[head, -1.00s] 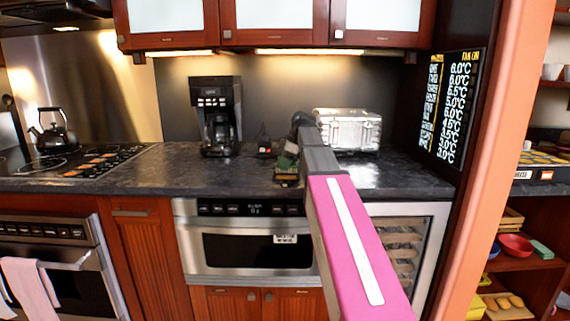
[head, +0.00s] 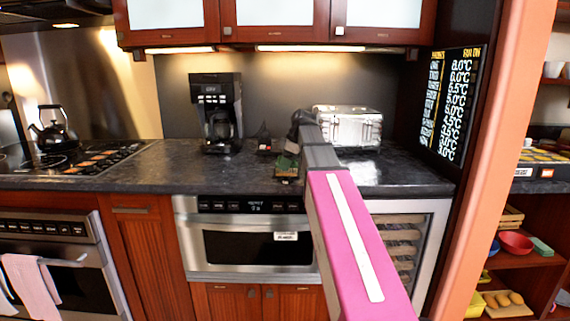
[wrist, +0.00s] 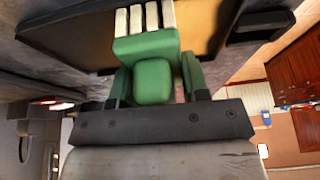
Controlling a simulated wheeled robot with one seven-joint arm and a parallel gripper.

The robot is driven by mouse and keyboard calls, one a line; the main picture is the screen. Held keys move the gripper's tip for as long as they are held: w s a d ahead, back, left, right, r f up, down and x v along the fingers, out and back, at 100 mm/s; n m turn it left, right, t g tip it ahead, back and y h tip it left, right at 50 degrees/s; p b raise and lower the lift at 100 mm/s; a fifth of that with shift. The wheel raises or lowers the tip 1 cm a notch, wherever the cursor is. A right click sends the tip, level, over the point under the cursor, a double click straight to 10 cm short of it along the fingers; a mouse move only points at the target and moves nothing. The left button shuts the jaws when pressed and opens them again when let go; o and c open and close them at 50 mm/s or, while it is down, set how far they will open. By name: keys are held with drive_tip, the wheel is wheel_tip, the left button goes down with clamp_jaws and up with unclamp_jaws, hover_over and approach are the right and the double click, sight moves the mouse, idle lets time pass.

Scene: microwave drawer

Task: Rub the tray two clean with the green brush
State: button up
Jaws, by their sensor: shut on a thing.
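My gripper (wrist: 156,88) is shut on the green brush (wrist: 152,82), seen close up in the wrist view. The brush's white bristles (wrist: 145,18) point to the top of that view. They overlap a dark, flat, tray-like surface (wrist: 75,38) with a tan edge; I cannot tell whether they touch it. I cannot tell whether this surface is tray two. In the head view the brush is a small green patch (head: 288,163) low over the counter, beside the end of my arm, which partly hides that spot.
A coffee maker (head: 217,112) stands left on the dark counter (head: 120,173), and a silver toaster (head: 348,127) stands right, close to my arm. A kettle (head: 53,128) sits on the stove at far left. The microwave drawer (head: 250,246) under the counter looks shut.

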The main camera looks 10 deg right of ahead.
drive_tip(key=shift+s+a, duration=0.15)
drive_tip(key=shift+s, duration=0.55)
drive_tip(key=shift+s+a, duration=0.15)
drive_tip(key=shift+s, duration=0.5)
drive_tip(key=shift+w, duration=0.15)
drive_tip(key=shift+w+d+r, duration=0.1)
drive_tip(key=shift+w+d, duration=0.05)
drive_tip(key=shift+w, duration=0.45)
drive_tip(key=shift+w, duration=0.1)
drive_tip(key=shift+w+d, duration=0.2)
drive_tip(key=shift+w, duration=0.4)
drive_tip(key=shift+w, duration=0.15)
